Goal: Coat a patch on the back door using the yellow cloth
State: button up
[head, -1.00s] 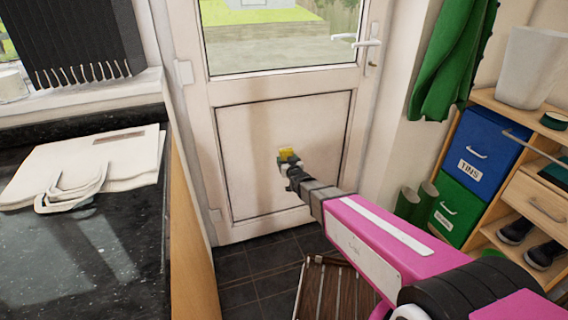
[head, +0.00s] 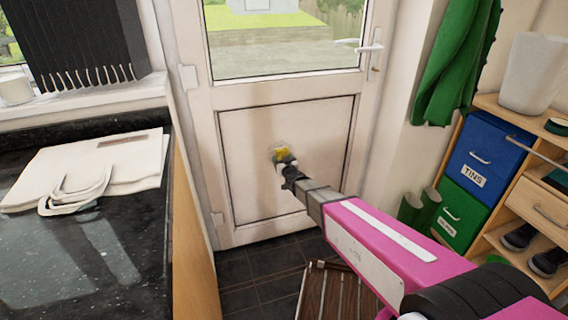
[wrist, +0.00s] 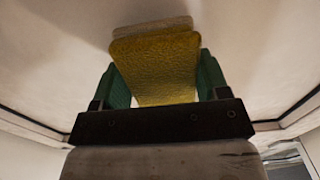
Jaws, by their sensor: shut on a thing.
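The white back door (head: 240,130) has a glass pane above and a framed lower panel; it is shut. My gripper (head: 284,158) is shut on the yellow cloth (head: 280,154) in front of the lower panel, near its middle. In the wrist view the cloth (wrist: 160,68) sits between the green fingers of my gripper (wrist: 160,85), with its far edge at or very near the door panel (wrist: 260,50). Whether the cloth touches the door cannot be told for certain.
A dark granite worktop (head: 100,245) with a cloth bag (head: 110,165) lies at left. Shelves (head: 535,170) with blue and green boxes stand at right, beside a green hanging cloth (head: 455,60) and green boots (head: 418,210). A slatted mat (head: 335,292) lies on the tiles.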

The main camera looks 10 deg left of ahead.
aim_at(294, 146)
jog(key=shift+x, duration=1.1)
dwell(0.7)
jog(key=shift+d, duration=0.15)
jog(key=shift+w+d, duration=1.1)
jog(key=shift+d, duration=0.6)
jog(key=shift+w+d, duration=1.15)
jog(key=shift+d, duration=0.55)
jog(key=shift+w+d, duration=1.1)
jog(key=shift+d, duration=0.65)
jog(key=shift+w+d, duration=0.5)
jog(key=shift+d, duration=0.45)
jog(key=shift+w+d, duration=0.55)
jog(key=shift+d, duration=0.4)
jog(key=shift+w+d, duration=0.5)
jog(key=shift+d, duration=0.5)
jog(key=shift+r, duration=1.55)
jog(key=shift+s+a, duration=0.45)
jog(key=shift+a, duration=0.45)
jog(key=shift+s+a, duration=0.5)
jog(key=shift+a, duration=0.35)
jog(key=shift+s+a, duration=0.7)
jog(key=shift+a, duration=0.35)
jog(key=shift+s+a, duration=0.7)
jog(key=shift+a, duration=0.35)
jog(key=shift+s+a, duration=0.7)
jog(key=shift+a, duration=0.3)
